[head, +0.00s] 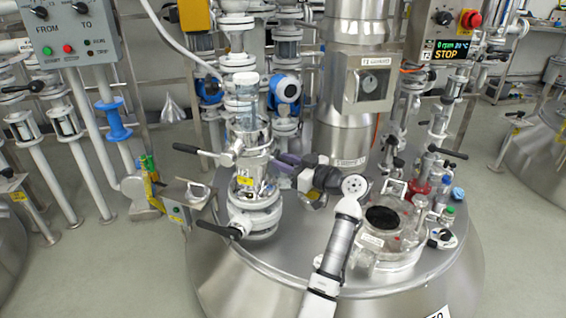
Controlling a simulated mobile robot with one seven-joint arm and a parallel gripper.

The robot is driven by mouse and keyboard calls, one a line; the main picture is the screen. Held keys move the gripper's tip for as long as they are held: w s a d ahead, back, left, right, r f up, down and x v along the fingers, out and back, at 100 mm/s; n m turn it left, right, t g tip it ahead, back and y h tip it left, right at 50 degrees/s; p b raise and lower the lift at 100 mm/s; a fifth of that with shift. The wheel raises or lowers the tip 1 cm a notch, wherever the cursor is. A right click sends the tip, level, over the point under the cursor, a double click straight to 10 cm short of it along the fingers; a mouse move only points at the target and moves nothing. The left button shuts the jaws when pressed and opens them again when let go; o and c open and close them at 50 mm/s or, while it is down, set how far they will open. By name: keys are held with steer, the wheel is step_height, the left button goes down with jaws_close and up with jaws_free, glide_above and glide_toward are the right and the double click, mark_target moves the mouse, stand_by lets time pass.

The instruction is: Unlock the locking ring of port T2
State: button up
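The port with the yellow T2 label (245,181) stands upright on the left part of the steel vessel lid. A metal collar (252,158) sits above the label, with a black-gripped lever (190,149) pointing left. Which part is the locking ring is not clear. A lower flange (254,216) carries another black handle (218,231). My gripper (277,165) is at the right side of the port, at about collar height, its grey-purple fingers pointing left. Whether the fingers touch the port or hold anything cannot be told. No lever shows between them.
A round open manway (383,218) with clamps is right of my arm. A wide steel column (347,100) stands behind my gripper. A steel box (187,200) is left of the port. Valves and pipes crowd the back. The floor at left is partly clear.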

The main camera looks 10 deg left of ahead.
steer(key=shift+o, duration=0.4)
steer(key=shift+a, duration=0.2)
steer(key=v, duration=1.4)
